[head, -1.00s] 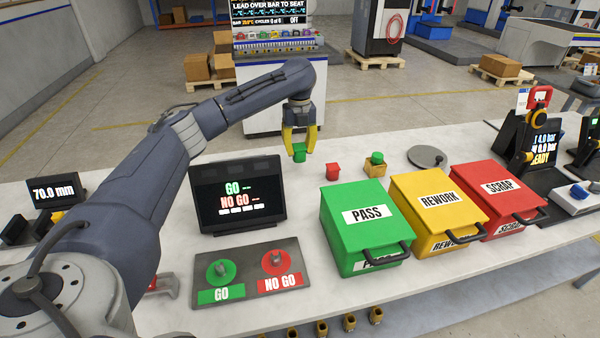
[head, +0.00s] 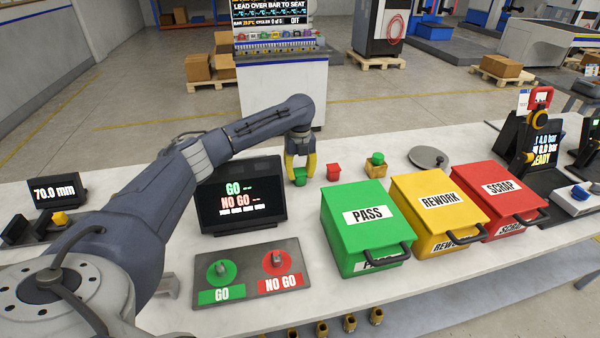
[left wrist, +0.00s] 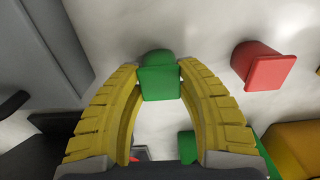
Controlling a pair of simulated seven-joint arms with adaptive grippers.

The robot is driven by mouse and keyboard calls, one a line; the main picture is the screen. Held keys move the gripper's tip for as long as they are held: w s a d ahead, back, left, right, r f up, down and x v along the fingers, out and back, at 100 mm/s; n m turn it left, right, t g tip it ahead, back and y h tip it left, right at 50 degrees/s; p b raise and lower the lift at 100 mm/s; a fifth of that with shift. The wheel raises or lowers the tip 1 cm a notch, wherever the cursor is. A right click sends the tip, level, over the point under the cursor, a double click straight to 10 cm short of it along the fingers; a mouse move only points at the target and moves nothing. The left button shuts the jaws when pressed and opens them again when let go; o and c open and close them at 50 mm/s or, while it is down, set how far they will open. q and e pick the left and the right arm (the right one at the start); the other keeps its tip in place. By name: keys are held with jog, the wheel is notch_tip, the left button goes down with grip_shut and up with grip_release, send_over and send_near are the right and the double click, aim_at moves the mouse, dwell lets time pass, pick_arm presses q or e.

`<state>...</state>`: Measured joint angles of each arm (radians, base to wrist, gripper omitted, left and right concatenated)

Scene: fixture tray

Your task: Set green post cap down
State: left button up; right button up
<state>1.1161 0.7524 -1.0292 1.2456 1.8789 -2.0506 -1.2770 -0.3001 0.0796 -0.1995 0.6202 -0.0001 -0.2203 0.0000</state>
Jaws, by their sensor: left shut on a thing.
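The green post cap (head: 300,175) is a small green block between the yellow fingers of my left gripper (head: 300,179). My left gripper is shut on it, low over the white bench behind the GO / NO GO screen. I cannot tell whether the cap touches the bench. In the left wrist view the cap (left wrist: 159,80) sits between the fingertips (left wrist: 160,72), with pale bench around it. My right gripper is not in view.
The green PASS bin (head: 352,196) is in front. The dark screen (head: 210,215) stands close left. A grey disc (head: 428,156) lies farther right.

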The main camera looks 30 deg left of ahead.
aim_at(300, 171)
pick_arm(q)
jog(key=shift+f, duration=0.1)
jog(key=o, duration=0.9)
jog(key=shift+o, duration=0.2)
notch_tip(300, 171, up, 12)
dwell(0.4)
